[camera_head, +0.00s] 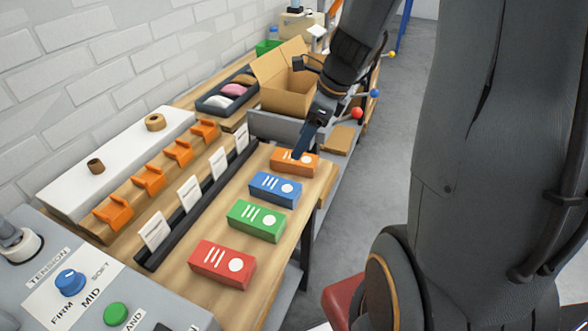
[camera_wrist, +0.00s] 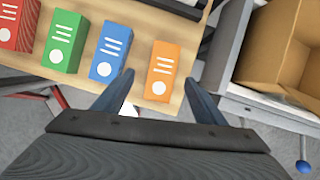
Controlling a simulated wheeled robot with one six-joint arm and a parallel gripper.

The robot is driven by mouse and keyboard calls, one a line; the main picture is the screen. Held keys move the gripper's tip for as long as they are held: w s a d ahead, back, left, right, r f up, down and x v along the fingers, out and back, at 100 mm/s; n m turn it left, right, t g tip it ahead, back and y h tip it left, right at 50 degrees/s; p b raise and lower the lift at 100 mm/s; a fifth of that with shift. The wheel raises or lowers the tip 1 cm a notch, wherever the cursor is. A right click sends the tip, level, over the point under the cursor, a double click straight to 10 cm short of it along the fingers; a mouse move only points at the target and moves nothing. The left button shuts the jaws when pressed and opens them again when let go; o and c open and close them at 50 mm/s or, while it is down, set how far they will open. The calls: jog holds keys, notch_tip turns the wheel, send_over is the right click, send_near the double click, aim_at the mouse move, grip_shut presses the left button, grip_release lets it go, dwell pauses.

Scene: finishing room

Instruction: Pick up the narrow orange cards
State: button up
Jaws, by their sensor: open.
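The orange card block (camera_head: 295,162) is a narrow box with white lines and a white dot, lying at the far end of a row on the wooden table. In the wrist view the orange block (camera_wrist: 161,70) lies ahead of and between my fingers. My gripper (camera_head: 299,154) is open; in the head view it reaches down at the orange block and partly covers it. In the wrist view my gripper's two fingers (camera_wrist: 161,92) stand apart, one toward each side of the block. I cannot tell whether they touch it.
Blue (camera_head: 275,189), green (camera_head: 256,220) and red (camera_head: 222,264) blocks lie nearer in the same row. A black rail (camera_head: 195,212) with white cards runs along their left. An open cardboard box (camera_head: 285,98) stands beyond. A control panel (camera_head: 75,290) is at the near left.

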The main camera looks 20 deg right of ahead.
aim_at(295, 163)
jog(key=shift+w+d+f+m, duration=0.15)
jog(key=shift+w+f+m, duration=0.1)
jog(key=shift+m, duration=0.15)
jog(key=shift+w+f, duration=0.1)
jog(key=shift+f, duration=0.1)
jog(key=x, duration=0.7)
jog(key=shift+f+b, duration=0.2)
jog(key=shift+b, duration=0.1)
jog(key=shift+c, duration=0.5)
jog(key=c, duration=1.2)
jog(key=shift+r, duration=0.1)
